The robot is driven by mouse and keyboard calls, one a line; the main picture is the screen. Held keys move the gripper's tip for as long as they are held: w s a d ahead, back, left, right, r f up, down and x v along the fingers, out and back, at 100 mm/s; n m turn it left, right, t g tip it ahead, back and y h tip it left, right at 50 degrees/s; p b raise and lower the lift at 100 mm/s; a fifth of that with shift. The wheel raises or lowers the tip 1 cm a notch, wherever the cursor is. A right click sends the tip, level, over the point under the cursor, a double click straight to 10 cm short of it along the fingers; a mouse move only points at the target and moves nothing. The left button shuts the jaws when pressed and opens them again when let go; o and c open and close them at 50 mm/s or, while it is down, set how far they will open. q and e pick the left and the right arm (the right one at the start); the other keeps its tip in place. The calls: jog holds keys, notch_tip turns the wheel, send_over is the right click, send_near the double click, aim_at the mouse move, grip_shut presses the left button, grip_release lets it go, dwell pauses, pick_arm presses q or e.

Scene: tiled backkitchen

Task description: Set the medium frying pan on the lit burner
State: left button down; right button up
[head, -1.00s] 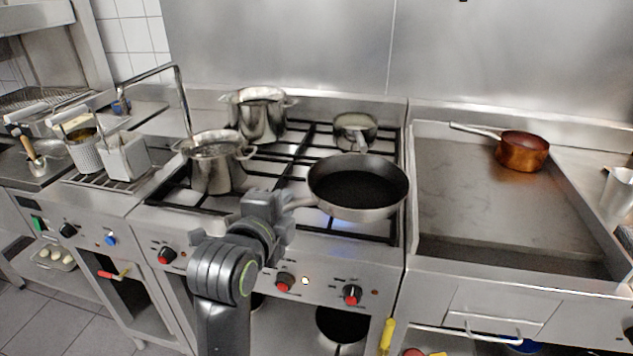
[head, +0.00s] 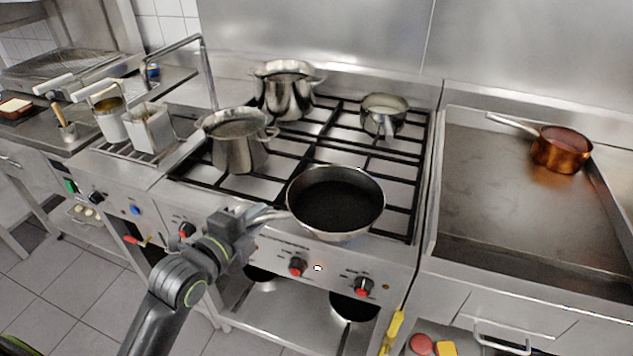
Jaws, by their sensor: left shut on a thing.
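The black-bottomed steel frying pan (head: 338,205) is level at the front right part of the gas stove (head: 408,225). My left gripper (head: 257,217) is shut on its handle (head: 272,214), left of the pan. The pan hides the grate and burner under it, and I cannot tell whether it touches the grate. No flame shows now. A small light (head: 318,267) glows on the front panel between two red knobs. My right gripper is not in view.
A steel pot (head: 238,150) stands at the front left of the stove, a taller pot (head: 285,95) behind it, and a small saucepan (head: 384,118) at the back right. A copper saucepan (head: 560,152) sits on the flat griddle (head: 490,190) to the right.

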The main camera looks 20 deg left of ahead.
aim_at(296, 187)
pick_arm(q)
jog(key=w+d+p, duration=0.1)
jog(key=w, duration=0.3)
jog(key=w+p, duration=0.1)
jog(key=w, duration=0.4)
jog(key=w+d, duration=0.1)
jog(key=w, duration=0.4)
jog(key=shift+d+r+p, duration=0.2)
jog(key=shift+d+p, duration=0.1)
jog(key=shift+p, duration=0.1)
jog(key=shift+w+d, duration=0.1)
jog(key=shift+w, duration=0.25)
notch_tip(296, 187, down, 3)
jog(key=shift+f+p, duration=0.1)
jog(key=shift+p, duration=0.4)
jog(key=shift+f, duration=0.2)
jog(key=shift+f, duration=0.15)
jog(key=c, duration=1.3)
grip_release()
jog(key=shift+s, duration=0.1)
